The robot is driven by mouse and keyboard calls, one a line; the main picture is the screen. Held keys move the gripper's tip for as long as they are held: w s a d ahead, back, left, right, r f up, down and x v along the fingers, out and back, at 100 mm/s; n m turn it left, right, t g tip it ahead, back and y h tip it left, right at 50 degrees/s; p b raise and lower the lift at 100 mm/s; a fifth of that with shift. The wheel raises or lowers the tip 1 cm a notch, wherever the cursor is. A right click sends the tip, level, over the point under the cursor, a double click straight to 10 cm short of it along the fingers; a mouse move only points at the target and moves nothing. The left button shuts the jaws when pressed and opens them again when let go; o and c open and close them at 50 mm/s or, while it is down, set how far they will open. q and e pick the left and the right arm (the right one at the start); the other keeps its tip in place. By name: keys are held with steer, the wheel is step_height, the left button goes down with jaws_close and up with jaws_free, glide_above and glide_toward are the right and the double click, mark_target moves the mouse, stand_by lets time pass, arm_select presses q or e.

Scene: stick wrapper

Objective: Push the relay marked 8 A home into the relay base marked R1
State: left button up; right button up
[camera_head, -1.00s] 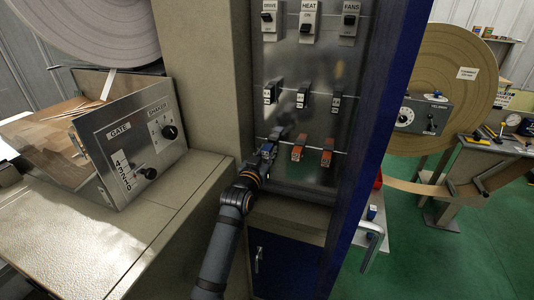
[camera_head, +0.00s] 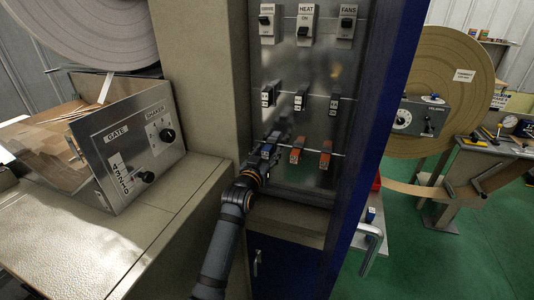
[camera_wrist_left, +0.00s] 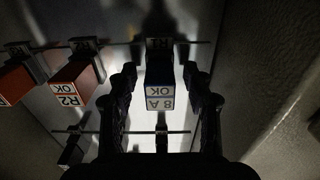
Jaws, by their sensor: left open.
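The relay marked 8 A (camera_wrist_left: 160,88) is a blue block with a white label, upside down in the left wrist view. It stands in front of the relay base marked R1 (camera_wrist_left: 160,44), in line with it; I cannot tell how deep it sits. My left gripper (camera_wrist_left: 163,100) is open, with one finger on each side of the relay and a visible gap on both sides. In the head view, my left gripper (camera_head: 268,150) is at the lower left of the metal panel and partly hides the blue relay (camera_head: 266,151). My right gripper is not in view.
Orange relays stand beside it: one marked R2 OK (camera_wrist_left: 72,84), and another (camera_head: 325,160) further right. Switches and a row of black modules (camera_head: 300,100) are above. A beige cabinet wall (camera_head: 205,80) is close on the left. A blue door edge (camera_head: 375,110) bounds the right.

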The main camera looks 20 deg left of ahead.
arm_select(q)
steer(key=s, duration=1.2)
steer(key=shift+a, duration=0.2)
steer(key=shift+c, duration=0.4)
